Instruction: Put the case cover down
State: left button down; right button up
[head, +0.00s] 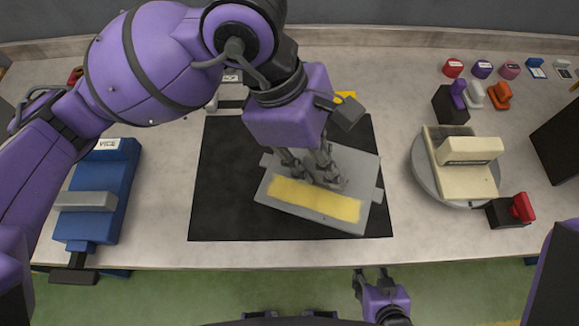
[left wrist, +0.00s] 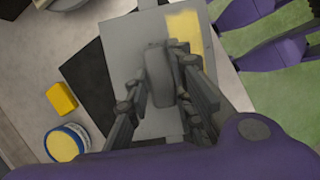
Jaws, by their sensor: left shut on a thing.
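The case cover (head: 280,212) is a flat grey plate with a worn yellow band along its near edge. It lies at a slight angle over the black mat (head: 222,170) in the head view; whether it touches the mat I cannot tell. My left gripper (head: 316,178) points down at its middle. In the left wrist view the fingers (left wrist: 160,95) are shut on the cover's raised grey handle (left wrist: 158,72), with the yellow band (left wrist: 185,35) beyond it. My right gripper (head: 372,272) is open and empty, in front of the table's near edge.
A blue vice (head: 108,190) stands left of the mat. A cream case (head: 468,185) sits on a round grey turntable (head: 422,182) at the right. Several coloured pots and tools line the back right. A yellow block (left wrist: 61,98) and a tin (left wrist: 67,143) are near the cover.

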pick_arm(q)
jog(key=s+d+r+n, duration=0.1)
jog(key=s+d+r+n+t, duration=0.1)
jog(key=d, duration=0.1)
jog(key=s+d+r+n, duration=0.1)
jog(key=d, duration=0.1)
jog(key=shift+s+r+n+t, duration=0.2)
jog(key=shift+s+n+t, duration=0.1)
jog(key=shift+s+n, duration=0.1)
jog(key=w+a+f, duration=0.1)
jog(key=w+a, duration=0.1)
jog(key=w+a+f, duration=0.1)
jog(key=a, duration=0.1)
jog(key=w+a+f, duration=0.1)
jog(key=w+a, duration=0.1)
jog(key=shift+w+a+f, duration=0.1)
jog(key=shift+w+f, duration=0.2)
jog(key=shift+f, duration=0.05)
jog(key=w+a+f, duration=0.2)
jog(key=f, duration=0.1)
jog(key=w+a+f, duration=0.1)
jog(key=shift+f, duration=0.35)
jog(key=shift+w+a+f, duration=0.4)
jog(key=shift+a+f, duration=0.05)
jog(key=shift+f, duration=1.8)
jog(key=shift+f, duration=0.15)
jog(key=c, duration=1.5)
grip_release()
jog(key=shift+c, duration=0.2)
